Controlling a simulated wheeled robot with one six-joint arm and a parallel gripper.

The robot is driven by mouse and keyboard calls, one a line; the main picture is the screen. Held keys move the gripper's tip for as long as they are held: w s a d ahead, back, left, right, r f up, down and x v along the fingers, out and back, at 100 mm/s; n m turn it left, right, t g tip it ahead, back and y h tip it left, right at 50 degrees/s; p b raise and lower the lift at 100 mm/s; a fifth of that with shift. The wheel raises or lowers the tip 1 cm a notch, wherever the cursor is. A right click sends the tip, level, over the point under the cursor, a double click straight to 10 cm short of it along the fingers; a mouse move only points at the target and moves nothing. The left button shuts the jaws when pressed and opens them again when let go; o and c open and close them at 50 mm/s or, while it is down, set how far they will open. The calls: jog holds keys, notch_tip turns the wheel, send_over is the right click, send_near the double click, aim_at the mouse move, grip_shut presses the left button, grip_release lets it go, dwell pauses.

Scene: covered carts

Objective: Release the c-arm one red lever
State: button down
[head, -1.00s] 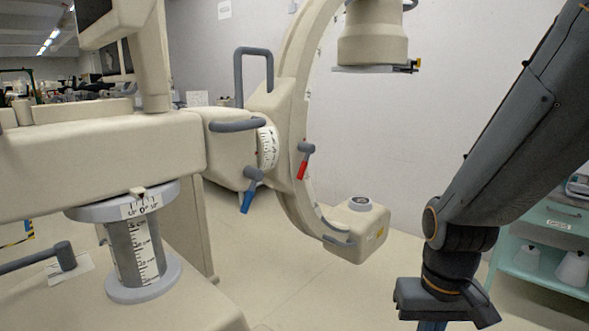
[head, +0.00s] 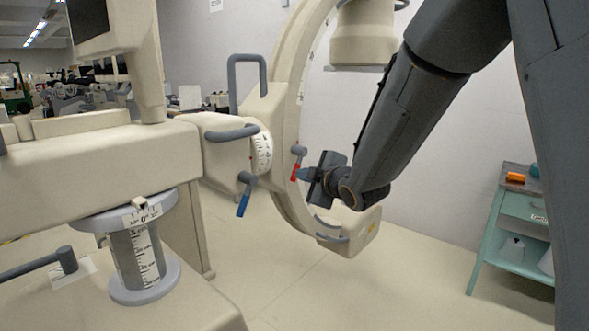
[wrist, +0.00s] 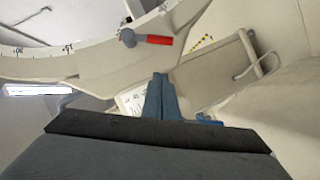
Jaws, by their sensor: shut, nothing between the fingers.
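The c-arm (head: 285,88) is a large cream ring-shaped arm in the middle of the head view. Its red lever (head: 295,171) hangs down from a grey pivot knob on the ring's side. In the wrist view the red lever (wrist: 158,40) points right from its round grey knob, above the fingertips. My gripper (head: 304,174) is shut and empty, its blue-grey fingertips close beside the lever's right side in the head view. In the wrist view my gripper (wrist: 160,80) shows below the lever, with a visible gap between them in the picture.
A blue lever (head: 243,203) hangs left of the red one, below a round scale (head: 262,150). A grey handle (head: 232,132) sticks out nearby. A teal cart (head: 510,225) stands at the right. Open floor lies between it and the c-arm.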

jog(key=shift+w+a+r, duration=0.1)
jog(key=shift+a+r, duration=0.3)
jog(key=shift+r, duration=0.05)
jog(key=w+a+f+p, duration=0.2)
jog(key=w+f+p, duration=0.2)
jog(key=w, duration=0.6)
jog(key=shift+w, duration=0.3)
jog(key=shift+w+d+f+n+b, duration=0.1)
jog(key=shift+f+n+b, duration=0.2)
jog(key=shift+b, duration=0.15)
